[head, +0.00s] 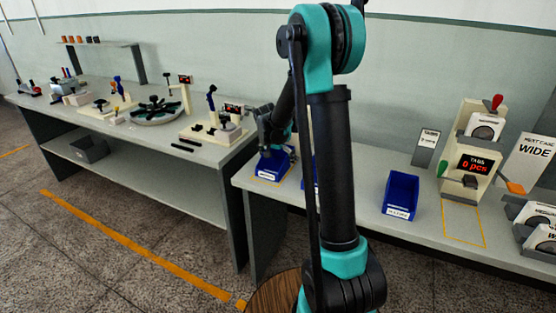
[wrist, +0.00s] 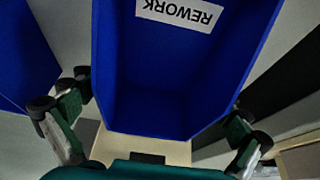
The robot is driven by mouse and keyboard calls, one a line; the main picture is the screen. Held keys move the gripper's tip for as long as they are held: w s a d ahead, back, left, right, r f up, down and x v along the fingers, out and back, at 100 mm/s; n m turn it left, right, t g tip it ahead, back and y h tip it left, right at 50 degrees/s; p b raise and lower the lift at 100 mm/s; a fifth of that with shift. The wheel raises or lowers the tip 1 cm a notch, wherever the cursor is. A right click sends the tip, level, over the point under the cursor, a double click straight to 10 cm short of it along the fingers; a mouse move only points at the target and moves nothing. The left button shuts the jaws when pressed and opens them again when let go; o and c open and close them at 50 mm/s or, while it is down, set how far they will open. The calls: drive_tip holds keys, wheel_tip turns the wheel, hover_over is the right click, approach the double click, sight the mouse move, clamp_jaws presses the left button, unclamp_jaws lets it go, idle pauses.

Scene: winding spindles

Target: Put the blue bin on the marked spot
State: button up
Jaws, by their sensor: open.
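A blue bin (head: 271,168) stands at the left end of the right-hand bench, under my gripper (head: 273,140). In the wrist view a blue bin (wrist: 180,75) labelled REWORK, upside down in the picture, lies between my open, spread fingers (wrist: 150,122). I cannot tell whether they touch it. A second blue bin (wrist: 22,55) shows at the left there; in the head view a bin (head: 309,168) is mostly hidden behind my arm. Another blue bin (head: 401,193) stands farther right. A yellow-outlined rectangle (head: 445,222) marks the bench before the TABS machine; orange lines also show by the leftmost bin.
A grey card (head: 426,148) stands behind the bins. The left bench (head: 160,140) holds spindle fixtures. Bare bench lies around the right bin.

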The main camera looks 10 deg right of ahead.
sight(273, 170)
drive_tip(key=v, duration=1.1)
drive_tip(key=s+d+f+n+y, duration=0.1)
drive_tip(key=s+f+n, duration=0.1)
drive_tip(key=s, duration=0.8)
drive_tip(key=s+d+f+n, duration=0.1)
drive_tip(key=s+f, duration=0.4)
drive_tip(key=s, duration=0.5)
drive_tip(key=s+d+f+n+y, duration=0.1)
drive_tip(key=s+f+n, duration=0.2)
drive_tip(key=s, duration=0.7)
drive_tip(key=shift+s+d+f+n+t+y, duration=0.15)
drive_tip(key=shift+d+f+n+t+y, duration=0.2)
drive_tip(key=shift+n, duration=0.25)
